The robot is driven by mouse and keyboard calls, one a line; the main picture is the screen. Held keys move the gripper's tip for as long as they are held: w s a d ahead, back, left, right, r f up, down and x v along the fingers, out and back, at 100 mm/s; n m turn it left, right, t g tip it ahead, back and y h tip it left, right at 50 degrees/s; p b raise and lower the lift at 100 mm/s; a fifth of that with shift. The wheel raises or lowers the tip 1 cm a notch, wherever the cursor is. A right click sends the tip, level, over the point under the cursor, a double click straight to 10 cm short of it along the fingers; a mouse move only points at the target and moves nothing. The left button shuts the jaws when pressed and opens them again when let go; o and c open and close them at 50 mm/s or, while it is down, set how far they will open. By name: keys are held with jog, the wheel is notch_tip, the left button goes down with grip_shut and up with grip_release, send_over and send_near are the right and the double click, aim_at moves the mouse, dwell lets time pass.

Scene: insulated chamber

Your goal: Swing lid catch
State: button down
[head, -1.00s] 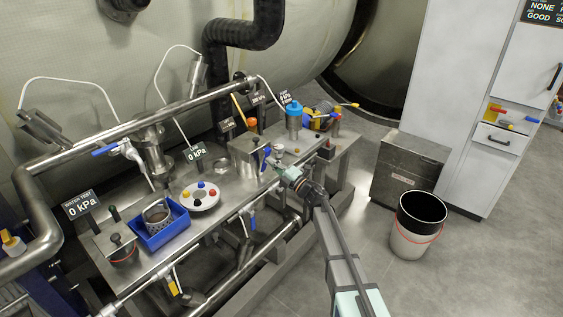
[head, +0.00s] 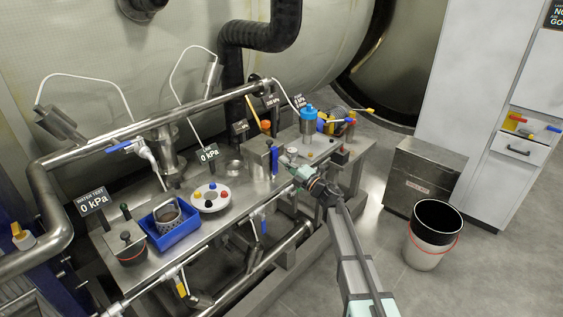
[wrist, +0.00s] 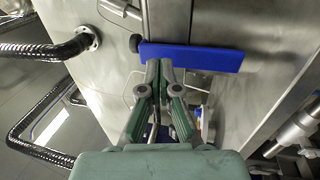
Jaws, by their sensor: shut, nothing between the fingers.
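A metal box (head: 258,158) stands on the bench, with a small upright blue catch (head: 275,161) on its right side. In the wrist view the blue catch (wrist: 195,57) is a flat bar across the metal face, with a dark round knob (wrist: 135,43) at its left end. My gripper (wrist: 159,68) is shut and empty. Its fingertips overlap the lower edge of the bar near the knob end; whether they touch it, I cannot tell. In the head view my gripper (head: 291,168) is just right of the catch.
A blue-topped canister (head: 308,122) stands behind on the bench. Left of the box are a white round tray (head: 211,205) with coloured knobs and a blue tray (head: 183,240). A bin (head: 428,250) and a grey cabinet (head: 425,178) stand on the floor at right.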

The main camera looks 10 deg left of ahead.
jog(key=r+b+v, duration=0.2)
jog(key=v, duration=0.9)
jog(key=w+d+f+m+t+h, duration=0.25)
jog(key=d+f+m+h, duration=0.25)
jog(key=d+m+h, duration=0.25)
jog(key=w+d+f+m+t+h, duration=0.2)
jog(key=d+f+m+t+h, duration=0.2)
jog(key=d+f+m+h, duration=0.25)
jog(key=s+d+f+m+g+h, duration=0.3)
jog(key=s+d+f+m+g, duration=0.25)
jog(key=f, duration=0.45)
jog(key=s+d+f+m+g+h, duration=0.35)
jog(key=s+d+f, duration=0.25)
jog(key=s+f, duration=0.35)
jog(key=s+d+f+m+g+p, duration=0.1)
jog(key=s+f+m+g, duration=0.15)
jog(key=s+f, duration=0.55)
jog(key=s+f+m+g, duration=0.2)
jog(key=s+f+g, duration=0.2)
jog(key=s, duration=0.8)
jog(key=s+a+f+m+g+y, duration=0.1)
jog(key=s+g, duration=0.3)
jog(key=s, duration=1.1)
jog(key=s+a+f+m+g+y+p, duration=0.1)
jog(key=s+f+g+y, duration=0.1)
jog(key=s, duration=1.3)
jog(key=shift+s+f+g, duration=0.35)
jog(key=shift+f+g, duration=0.55)
jog(key=shift+g, duration=0.3)
